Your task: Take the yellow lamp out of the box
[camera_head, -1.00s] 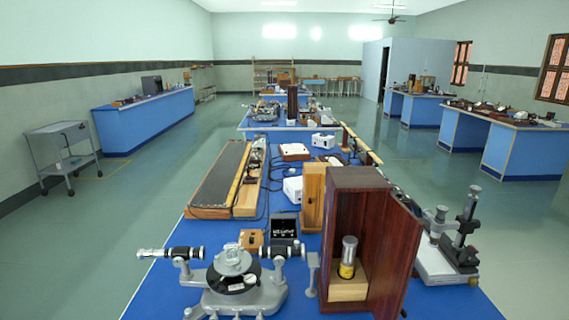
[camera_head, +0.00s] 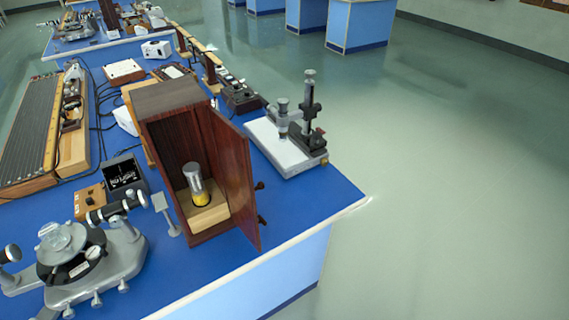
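The yellow lamp (camera_head: 199,194) stands upright inside the open wooden box (camera_head: 178,101). It has a silvery upper part and a yellow lower band, and it rests on a pale wooden block (camera_head: 209,214). The box is dark reddish brown, and its front faces me. Its door (camera_head: 234,178) is swung open on the right side. The box stands on the blue bench top (camera_head: 309,199) near its front right edge. My gripper is not in view.
A grey spectrometer (camera_head: 85,258) stands left of the box, with a small black meter (camera_head: 123,174) behind it. A microscope-like instrument (camera_head: 296,128) on a white base stands to the right. Floor (camera_head: 450,200) right of the bench is clear.

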